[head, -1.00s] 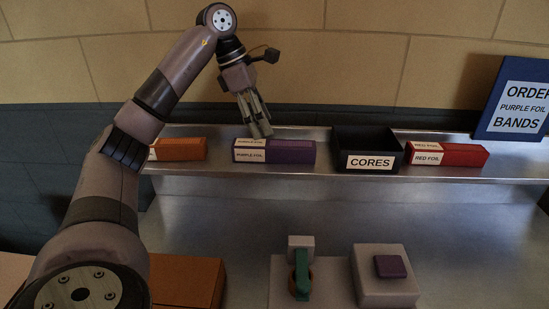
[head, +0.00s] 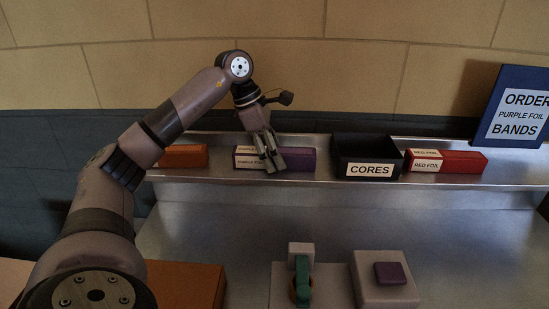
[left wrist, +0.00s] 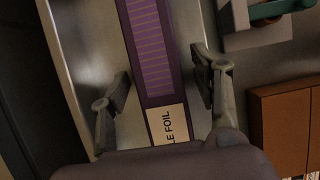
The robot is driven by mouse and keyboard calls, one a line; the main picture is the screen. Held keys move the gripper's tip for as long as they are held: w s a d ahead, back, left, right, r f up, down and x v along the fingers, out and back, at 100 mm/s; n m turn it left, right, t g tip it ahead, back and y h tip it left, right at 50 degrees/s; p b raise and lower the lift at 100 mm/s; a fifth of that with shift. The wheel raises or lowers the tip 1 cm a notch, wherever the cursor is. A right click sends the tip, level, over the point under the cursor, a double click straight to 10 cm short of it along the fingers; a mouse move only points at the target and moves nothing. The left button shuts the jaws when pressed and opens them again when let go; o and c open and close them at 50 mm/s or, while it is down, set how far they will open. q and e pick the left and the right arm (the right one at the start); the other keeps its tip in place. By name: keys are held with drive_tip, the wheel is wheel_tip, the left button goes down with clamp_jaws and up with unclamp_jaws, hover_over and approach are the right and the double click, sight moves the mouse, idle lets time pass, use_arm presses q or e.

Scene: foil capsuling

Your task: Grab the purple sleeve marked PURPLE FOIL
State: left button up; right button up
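The purple sleeve (head: 300,160) lies on the metal shelf, a long box with a white label partly covered by my gripper in the head view. In the left wrist view the purple sleeve (left wrist: 153,52) runs lengthwise, and its label ends in "LE FOIL". My left gripper (head: 272,168) is at the sleeve's middle in the head view, pointing down. In the left wrist view my left gripper (left wrist: 160,82) is open, one finger on each side of the sleeve with visible gaps. My right gripper is not in view.
The black CORES bin (head: 368,155) stands right of the purple sleeve, with the red foil box (head: 465,162) beyond it. An orange box (head: 183,156) lies to the left. A blue order sign (head: 482,125) stands at right.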

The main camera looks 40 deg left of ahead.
use_arm(q)
drive_tip(key=c, duration=1.1)
drive_tip(key=shift+c, duration=0.2)
drive_tip(key=shift+r, duration=0.15)
